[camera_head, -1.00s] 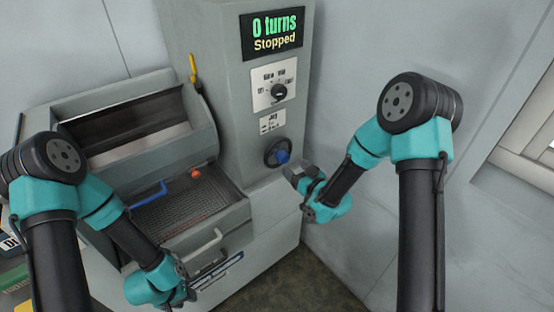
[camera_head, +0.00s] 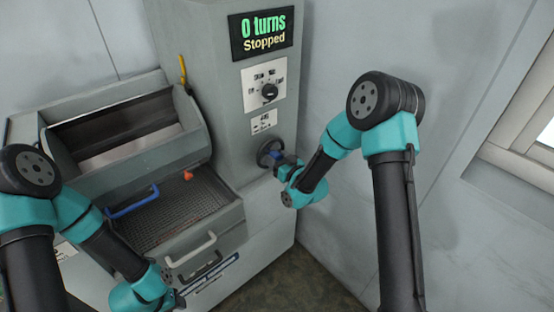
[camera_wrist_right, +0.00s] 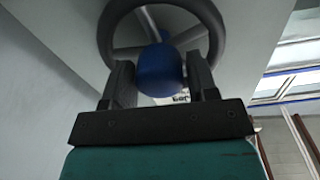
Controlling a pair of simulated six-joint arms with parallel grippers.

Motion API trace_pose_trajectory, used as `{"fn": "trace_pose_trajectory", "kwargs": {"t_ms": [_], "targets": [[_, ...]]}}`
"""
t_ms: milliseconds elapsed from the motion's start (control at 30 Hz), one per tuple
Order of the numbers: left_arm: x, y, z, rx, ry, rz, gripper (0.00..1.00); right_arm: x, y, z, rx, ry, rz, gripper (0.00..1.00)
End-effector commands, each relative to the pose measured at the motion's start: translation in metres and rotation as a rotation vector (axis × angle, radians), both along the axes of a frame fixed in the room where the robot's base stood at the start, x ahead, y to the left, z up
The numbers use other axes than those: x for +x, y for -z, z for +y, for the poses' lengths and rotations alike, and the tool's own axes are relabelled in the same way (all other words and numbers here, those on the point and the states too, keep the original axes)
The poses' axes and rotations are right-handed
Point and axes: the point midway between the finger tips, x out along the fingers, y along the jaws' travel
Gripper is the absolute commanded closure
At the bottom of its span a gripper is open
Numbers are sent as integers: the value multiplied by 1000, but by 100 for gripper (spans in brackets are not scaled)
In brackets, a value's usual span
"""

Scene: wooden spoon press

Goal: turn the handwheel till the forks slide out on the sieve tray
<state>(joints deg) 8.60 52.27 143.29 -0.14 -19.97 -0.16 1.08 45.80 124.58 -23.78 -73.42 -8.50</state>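My right gripper (camera_head: 278,158) is at the wheel. In the right wrist view, its two fingers (camera_wrist_right: 161,80) stand on either side of the wheel's blue knob (camera_wrist_right: 160,68). I cannot tell whether they press on it. The wheel rim (camera_wrist_right: 216,30) and spokes show beyond the fingers. The sieve tray (camera_head: 180,208), a dark mesh, sits at the machine's lower front; no forks show on it. My left gripper (camera_head: 176,299) is low near the bottom edge; its fingers are unclear.
The display (camera_head: 263,35) reads "0 turns, Stopped". A blue handle (camera_head: 133,202), a small red-orange piece (camera_head: 188,175) and a pale handle (camera_head: 191,250) are around the tray. A wall stands at the right.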

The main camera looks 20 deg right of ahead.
Motion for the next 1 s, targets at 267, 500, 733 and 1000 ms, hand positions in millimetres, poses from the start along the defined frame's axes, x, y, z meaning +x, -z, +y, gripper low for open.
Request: {"fn": "trace_pose_trajectory", "kwargs": {"t_ms": [267,500,733,1000], "targets": [[0,0,0,0,0,0,58,0,0,0,0,0,0,74],[0,0,0,0,0,0,58,0,0,0,6,0,3,78],[0,0,0,0,0,0,58,0,0,0,55,0,26,78],[0,0,0,0,0,0,58,0,0,0,198,0,93,78]]}}
